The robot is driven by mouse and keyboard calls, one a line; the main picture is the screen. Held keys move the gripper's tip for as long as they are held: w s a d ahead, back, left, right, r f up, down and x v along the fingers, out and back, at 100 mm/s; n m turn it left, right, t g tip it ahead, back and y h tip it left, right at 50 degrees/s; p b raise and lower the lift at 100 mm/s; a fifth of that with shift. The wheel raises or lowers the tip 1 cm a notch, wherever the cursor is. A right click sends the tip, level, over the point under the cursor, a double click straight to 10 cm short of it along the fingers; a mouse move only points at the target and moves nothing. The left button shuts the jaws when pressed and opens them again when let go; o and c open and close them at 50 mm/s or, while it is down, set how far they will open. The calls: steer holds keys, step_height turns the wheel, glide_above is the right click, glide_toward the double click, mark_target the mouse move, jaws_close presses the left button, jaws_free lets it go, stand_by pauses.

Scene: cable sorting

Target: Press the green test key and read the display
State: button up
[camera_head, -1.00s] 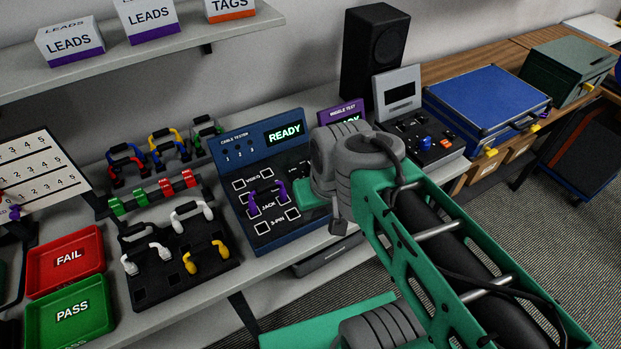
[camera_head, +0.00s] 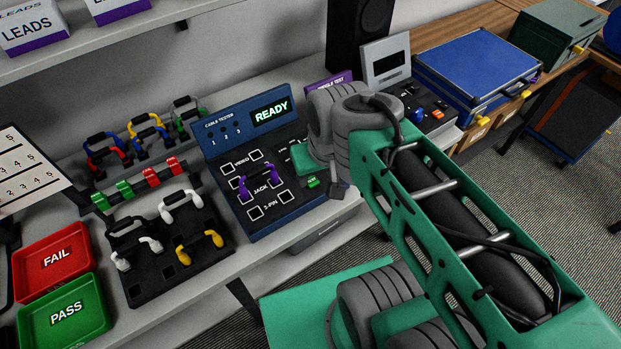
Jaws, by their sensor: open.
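The cable tester (camera_head: 213,150) is a blue console on the bench, in the middle of the view. Its display (camera_head: 271,111) reads READY in green letters. A small green key (camera_head: 312,182) shows at the right of its panel, just below my wrist. My gripper (camera_head: 338,189) is mostly hidden by my wrist; a grey finger part shows just right of the green key, and the jaws are open. I cannot tell whether it touches the panel.
A purple wiggle test unit (camera_head: 328,82) stands behind my wrist, partly hidden. A black rack (camera_head: 168,274) with white and yellow leads is left of the tester. FAIL (camera_head: 20,270) and PASS (camera_head: 100,316) trays lie farther left. A blue case (camera_head: 478,65) is at the right.

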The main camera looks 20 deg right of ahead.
jaws_close()
stand_by(1.4)
